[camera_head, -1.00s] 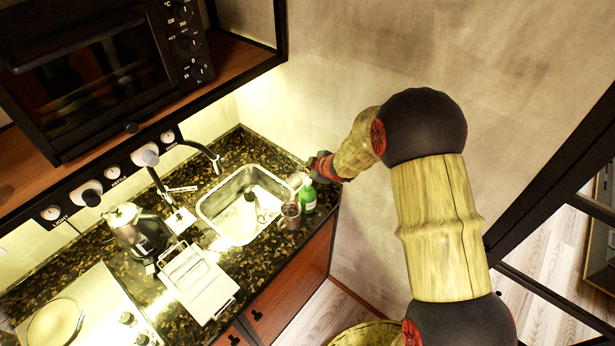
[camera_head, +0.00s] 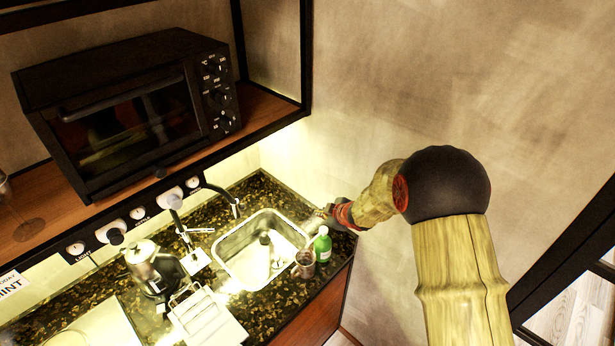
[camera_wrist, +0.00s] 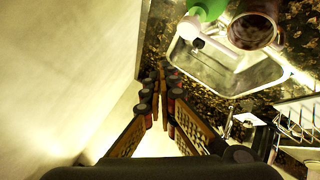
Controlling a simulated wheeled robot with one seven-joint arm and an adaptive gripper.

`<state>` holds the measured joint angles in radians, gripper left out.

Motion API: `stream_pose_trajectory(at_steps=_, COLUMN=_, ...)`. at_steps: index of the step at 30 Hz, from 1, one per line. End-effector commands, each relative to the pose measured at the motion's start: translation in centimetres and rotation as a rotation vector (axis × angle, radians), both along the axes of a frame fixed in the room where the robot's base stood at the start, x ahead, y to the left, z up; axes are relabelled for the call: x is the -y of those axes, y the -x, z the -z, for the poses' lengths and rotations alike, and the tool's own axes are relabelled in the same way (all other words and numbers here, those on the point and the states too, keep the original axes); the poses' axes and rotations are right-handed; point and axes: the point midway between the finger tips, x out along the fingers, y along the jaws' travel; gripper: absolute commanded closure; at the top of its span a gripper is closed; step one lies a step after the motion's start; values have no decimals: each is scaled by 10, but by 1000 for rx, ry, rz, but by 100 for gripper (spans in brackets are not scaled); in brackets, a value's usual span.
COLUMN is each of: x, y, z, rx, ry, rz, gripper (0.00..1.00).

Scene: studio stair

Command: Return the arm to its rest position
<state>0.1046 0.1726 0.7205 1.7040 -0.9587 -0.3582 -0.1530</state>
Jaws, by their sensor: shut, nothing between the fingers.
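My arm reaches from the lower right of the head view toward the counter's right corner. My gripper (camera_wrist: 162,75) is shut and empty in the wrist view, with its fingertips together beside the wall and the sink. In the head view the gripper end (camera_head: 325,215) is small and partly hidden, just behind the green bottle (camera_head: 322,245). I cannot tell from the head view whether it touches anything. The green bottle also shows at the top of the wrist view (camera_wrist: 208,8), next to a cup (camera_wrist: 252,28).
The sink (camera_head: 262,245) is set in the dark speckled counter (camera_head: 262,308). A black oven (camera_head: 130,110) sits on the shelf above. A wall (camera_head: 400,80) is close behind my arm.

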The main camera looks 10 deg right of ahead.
Motion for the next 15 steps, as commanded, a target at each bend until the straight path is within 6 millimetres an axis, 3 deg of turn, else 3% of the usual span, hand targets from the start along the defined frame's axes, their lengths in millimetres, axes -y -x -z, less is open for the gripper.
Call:
stream_pose_trajectory(at_steps=5, x=4, y=2, z=3, rx=-16, ry=8, rz=16, gripper=100)
stream_pose_trajectory(at_steps=8, x=21, y=11, z=15, rx=-72, ry=34, rz=81, gripper=100)
stream_pose_trajectory(at_steps=12, x=54, y=54, z=43, rx=-222, ry=66, rz=251, gripper=100)
stream_pose_trajectory(at_steps=15, x=78, y=90, z=36, rx=-315, ry=82, rz=405, gripper=100)
